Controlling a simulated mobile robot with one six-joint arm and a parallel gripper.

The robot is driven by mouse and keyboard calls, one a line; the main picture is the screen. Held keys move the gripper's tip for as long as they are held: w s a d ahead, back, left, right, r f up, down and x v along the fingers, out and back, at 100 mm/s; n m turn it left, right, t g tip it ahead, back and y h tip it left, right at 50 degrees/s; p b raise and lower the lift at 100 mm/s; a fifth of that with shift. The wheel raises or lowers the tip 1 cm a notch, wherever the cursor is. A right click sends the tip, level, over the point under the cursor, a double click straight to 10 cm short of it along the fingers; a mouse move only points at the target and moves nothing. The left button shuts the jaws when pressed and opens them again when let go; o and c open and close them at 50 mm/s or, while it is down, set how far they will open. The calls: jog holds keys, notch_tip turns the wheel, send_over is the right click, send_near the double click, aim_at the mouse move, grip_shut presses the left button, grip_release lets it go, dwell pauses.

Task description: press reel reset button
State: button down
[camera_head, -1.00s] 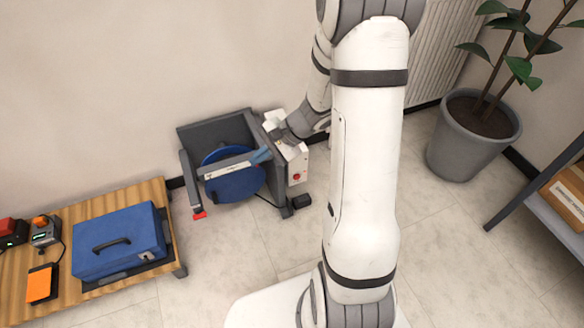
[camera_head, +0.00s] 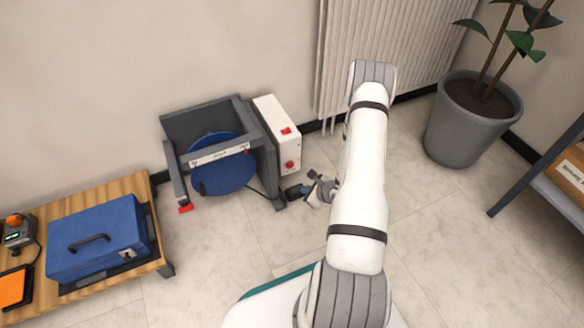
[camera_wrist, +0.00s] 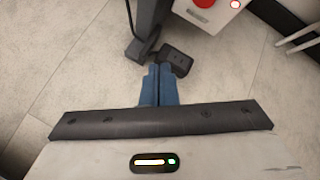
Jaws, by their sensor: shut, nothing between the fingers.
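The grey reel machine (camera_head: 263,155) holds a blue reel (camera_head: 222,178) and stands on the floor by the wall. Its white control box (camera_head: 268,112) is on the right side. A red button (camera_head: 290,166) sits low on the box front, and another red control (camera_head: 286,131) sits higher up. I cannot tell which is the reel reset button. In the wrist view a red button (camera_wrist: 204,3) shows at the top edge. My gripper (camera_wrist: 158,68) has its blue fingers together and empty, low near a small black block (camera_wrist: 173,59), below and apart from the red button.
A wooden table (camera_head: 155,225) with a blue case (camera_head: 98,238) stands at left. A radiator (camera_head: 335,45) is behind my arm. A potted plant (camera_head: 470,120) and a shelf (camera_head: 540,178) stand at right. The floor before the machine is open.

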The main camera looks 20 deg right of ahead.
jog(key=shift+w, duration=0.1)
send_near(289, 169)
jog(key=shift+s+f+b+x, duration=0.15)
jog(key=shift+x, duration=0.7)
jog(key=shift+s+f+b+x, duration=0.15)
jog(key=shift+x, duration=0.75)
jog(key=shift+s+f+b+x, duration=0.15)
jog(key=shift+x, duration=0.7)
jog(key=shift+a, duration=0.1)
jog(key=shift+w, duration=0.4)
jog(key=shift+w+b, duration=0.45)
jog(key=shift+b, duration=0.05)
dwell(0.5)
dwell(0.4)
jog(key=shift+s, duration=0.85)
jog(key=shift+s, duration=0.1)
